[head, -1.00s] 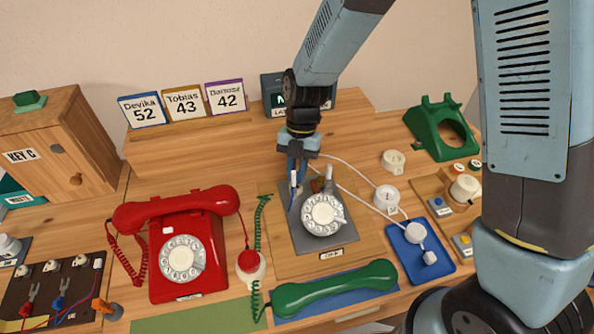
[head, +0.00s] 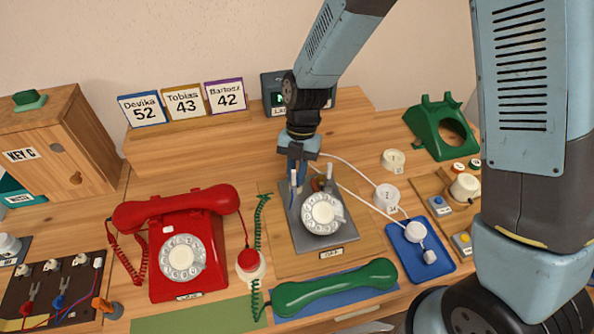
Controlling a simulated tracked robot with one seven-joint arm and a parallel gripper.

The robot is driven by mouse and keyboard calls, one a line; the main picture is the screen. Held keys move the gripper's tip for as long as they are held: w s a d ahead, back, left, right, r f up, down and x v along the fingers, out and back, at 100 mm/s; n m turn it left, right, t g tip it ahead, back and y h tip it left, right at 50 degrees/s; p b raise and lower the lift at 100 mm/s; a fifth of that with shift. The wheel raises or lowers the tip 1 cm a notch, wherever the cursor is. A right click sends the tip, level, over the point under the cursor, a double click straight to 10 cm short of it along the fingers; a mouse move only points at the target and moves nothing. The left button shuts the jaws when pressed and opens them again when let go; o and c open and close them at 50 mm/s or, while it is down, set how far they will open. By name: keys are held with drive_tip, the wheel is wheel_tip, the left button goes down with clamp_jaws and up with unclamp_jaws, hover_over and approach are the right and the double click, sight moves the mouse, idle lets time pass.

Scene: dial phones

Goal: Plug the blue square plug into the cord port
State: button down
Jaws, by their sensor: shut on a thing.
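My gripper (head: 297,182) points down at the back left corner of the grey dial phone (head: 308,229), behind its white dial. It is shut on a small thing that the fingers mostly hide. Blue shows there, which fits the blue square plug, but its shape and any gap to the phone are too small to tell. White cords run right from near the gripper. The cord port cannot be made out. Small red and green parts (head: 319,183) sit just right of the fingers.
A red phone (head: 190,286) stands left, a green handset (head: 335,288) lies in front. A blue tray (head: 442,262) with white pieces, a round white piece (head: 386,198) and a green phone body (head: 441,128) are right. A wooden box (head: 55,140) stands far left.

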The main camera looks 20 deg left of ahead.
drive_tip(key=shift+f, duration=0.15)
drive_tip(key=c, duration=1)
unclamp_jaws()
drive_tip(key=v, duration=1.3)
drive_tip(key=shift+w+r, duration=0.1)
drive_tip(key=shift+r, duration=0.25)
drive_tip(key=shift+d, duration=0.1)
